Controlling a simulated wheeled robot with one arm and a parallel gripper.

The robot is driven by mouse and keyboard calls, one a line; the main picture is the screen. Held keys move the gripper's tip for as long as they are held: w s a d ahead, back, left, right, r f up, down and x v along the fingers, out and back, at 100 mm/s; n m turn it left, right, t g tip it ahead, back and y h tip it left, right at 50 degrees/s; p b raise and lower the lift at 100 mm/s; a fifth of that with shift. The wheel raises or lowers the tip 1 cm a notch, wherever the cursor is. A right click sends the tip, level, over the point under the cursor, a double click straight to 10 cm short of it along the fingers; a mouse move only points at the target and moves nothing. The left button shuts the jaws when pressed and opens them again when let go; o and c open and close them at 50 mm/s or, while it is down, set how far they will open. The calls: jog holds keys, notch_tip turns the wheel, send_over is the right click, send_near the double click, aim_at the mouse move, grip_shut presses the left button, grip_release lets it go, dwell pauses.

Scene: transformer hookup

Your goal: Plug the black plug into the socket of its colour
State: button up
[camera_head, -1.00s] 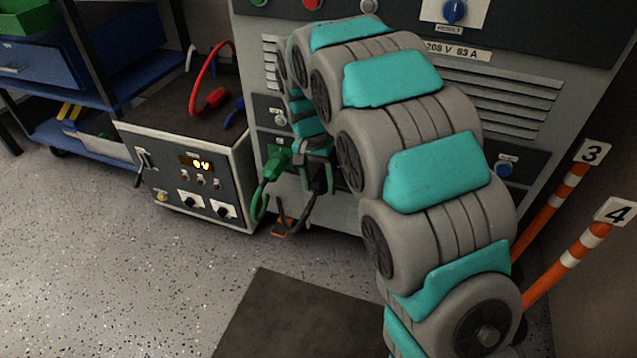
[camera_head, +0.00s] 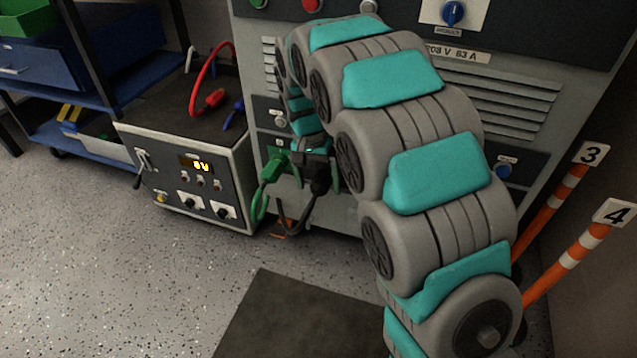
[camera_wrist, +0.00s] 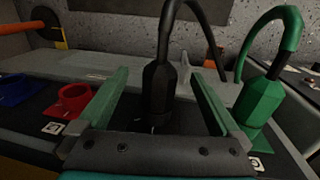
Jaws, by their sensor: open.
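The black plug (camera_wrist: 158,90) stands between the two spread fingers of my gripper (camera_wrist: 158,102) in the wrist view, with a gap on each side. Its base is at the dark socket panel; its socket is hidden, so I cannot tell how deep it sits. In the head view the black plug (camera_head: 320,172) shows beside the green plug, against the cabinet. The green plug (camera_wrist: 262,100) sits at the panel right of my gripper, and in the head view it is left of the black one (camera_head: 272,166). My gripper is open.
A red socket (camera_wrist: 72,100) and a blue socket (camera_wrist: 16,88) are left of my gripper. The black and green cables arch close to the fingers. A grey test box (camera_head: 190,185) with red and blue leads stands left of the cabinet (camera_head: 520,90). Striped posts (camera_head: 565,265) stand right.

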jog(key=shift+w+a+r+p, duration=0.15)
jog(key=shift+r+p, duration=0.2)
jog(key=shift+r, duration=0.65)
jog(key=shift+s+a+r+p, duration=0.1)
jog(key=shift+r+p, duration=0.25)
jog(key=shift+r, duration=0.65)
jog(key=shift+w+a+r+p, duration=0.15)
jog(key=shift+r+p, duration=0.2)
jog(key=shift+r, duration=0.75)
notch_tip(320, 180, up, 8)
jog(key=s+d+r+p, duration=0.2)
jog(key=s+d+r, duration=0.1)
jog(key=s+d, duration=0.35)
jog(key=s+d+f+n+p, duration=0.1)
jog(key=s+d, duration=0.3)
jog(key=s, duration=1.1)
jog(key=s+d+f+n+g+y+p, duration=0.1)
jog(key=s+d+n+p, duration=0.2)
jog(key=s, duration=1.2)
jog(key=shift+d+f+y, duration=0.2)
jog(key=shift+d+y, duration=0.1)
jog(key=shift+d, duration=0.5)
